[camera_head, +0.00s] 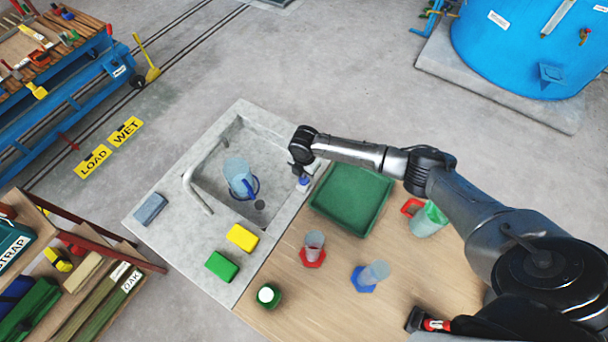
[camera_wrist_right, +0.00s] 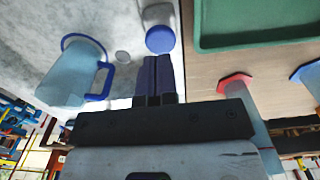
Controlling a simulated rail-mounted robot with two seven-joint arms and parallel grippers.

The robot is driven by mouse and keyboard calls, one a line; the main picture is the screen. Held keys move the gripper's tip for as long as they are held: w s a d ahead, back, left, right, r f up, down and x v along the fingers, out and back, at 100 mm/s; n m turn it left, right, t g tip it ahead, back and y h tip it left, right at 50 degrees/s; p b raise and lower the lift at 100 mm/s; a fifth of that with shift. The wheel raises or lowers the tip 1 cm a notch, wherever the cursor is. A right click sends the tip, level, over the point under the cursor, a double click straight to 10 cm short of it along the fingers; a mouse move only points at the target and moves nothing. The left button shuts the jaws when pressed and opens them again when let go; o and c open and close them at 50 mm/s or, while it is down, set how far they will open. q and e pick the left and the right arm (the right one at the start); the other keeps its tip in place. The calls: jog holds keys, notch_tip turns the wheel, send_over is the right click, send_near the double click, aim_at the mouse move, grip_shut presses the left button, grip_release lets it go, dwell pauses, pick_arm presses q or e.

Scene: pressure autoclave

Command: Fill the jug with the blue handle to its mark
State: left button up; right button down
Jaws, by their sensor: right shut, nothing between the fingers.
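The jug with the blue handle (camera_head: 236,168) stands in the grey sink basin, its handle toward the lower right. It also shows in the right wrist view (camera_wrist_right: 68,80); I cannot make out its mark or water level. The curved tap spout (camera_head: 192,190) reaches over the basin from the left. A small pale fitting with a blue round top (camera_head: 304,182) sits on the sink's right rim, and shows in the wrist view (camera_wrist_right: 160,40). My right gripper (camera_head: 299,172) is shut and empty, fingertips close to the blue top; I cannot tell whether they touch. My left gripper is out of view.
A green tray (camera_head: 323,207) lies right of the sink. A red-handled jug (camera_head: 427,221), a red-based cylinder (camera_head: 314,245) and a blue-based cylinder (camera_head: 374,273) stand on the wooden top. Yellow (camera_head: 242,237) and green (camera_head: 221,266) blocks lie on the sink's front ledge.

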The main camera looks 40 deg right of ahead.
jog(key=shift+f, duration=1.75)
